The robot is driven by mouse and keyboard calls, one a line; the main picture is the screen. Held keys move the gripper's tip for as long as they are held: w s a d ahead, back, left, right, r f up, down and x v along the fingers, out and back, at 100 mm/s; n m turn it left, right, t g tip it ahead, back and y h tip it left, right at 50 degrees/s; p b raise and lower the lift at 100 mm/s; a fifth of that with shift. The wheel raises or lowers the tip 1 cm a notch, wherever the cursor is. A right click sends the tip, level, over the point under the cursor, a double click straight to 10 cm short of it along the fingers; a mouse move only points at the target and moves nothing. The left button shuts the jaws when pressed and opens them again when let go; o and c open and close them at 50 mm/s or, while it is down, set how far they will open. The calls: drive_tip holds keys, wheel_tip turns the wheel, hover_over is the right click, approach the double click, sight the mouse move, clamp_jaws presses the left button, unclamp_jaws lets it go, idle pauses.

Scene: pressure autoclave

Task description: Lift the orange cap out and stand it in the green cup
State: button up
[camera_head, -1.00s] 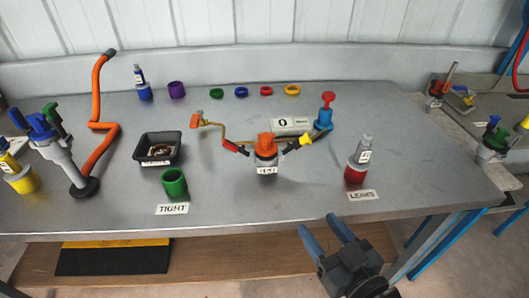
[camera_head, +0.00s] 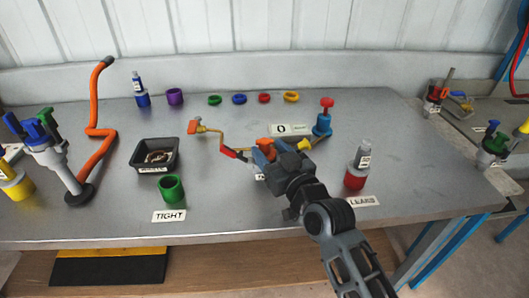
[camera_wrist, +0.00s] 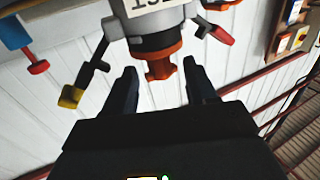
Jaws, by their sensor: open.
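The orange cap (camera_head: 266,143) sits on top of the grey fixture on the bench, partly hidden by my gripper in the head view. In the wrist view the cap (camera_wrist: 160,64) shows between my two blue fingers, with a gap on either side of it. My gripper (camera_head: 268,153) is open; in the wrist view its fingertips (camera_wrist: 160,76) flank the cap. The green cup (camera_head: 172,189) stands upright on the bench to the left, behind the TIGHT label, and looks empty.
A black tray (camera_head: 155,155) stands behind the green cup. A red cup holding a grey bottle (camera_head: 361,165) is right of my arm. A bent pipe with an orange end (camera_head: 195,127) reaches left from the fixture; a blue valve (camera_head: 323,120) stands behind right.

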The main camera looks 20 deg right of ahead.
sight(267, 147)
drive_tip(key=w, duration=0.3)
drive_tip(key=shift+w+a, duration=0.15)
drive_tip(key=shift+w, duration=0.05)
clamp_jaws()
idle(0.4)
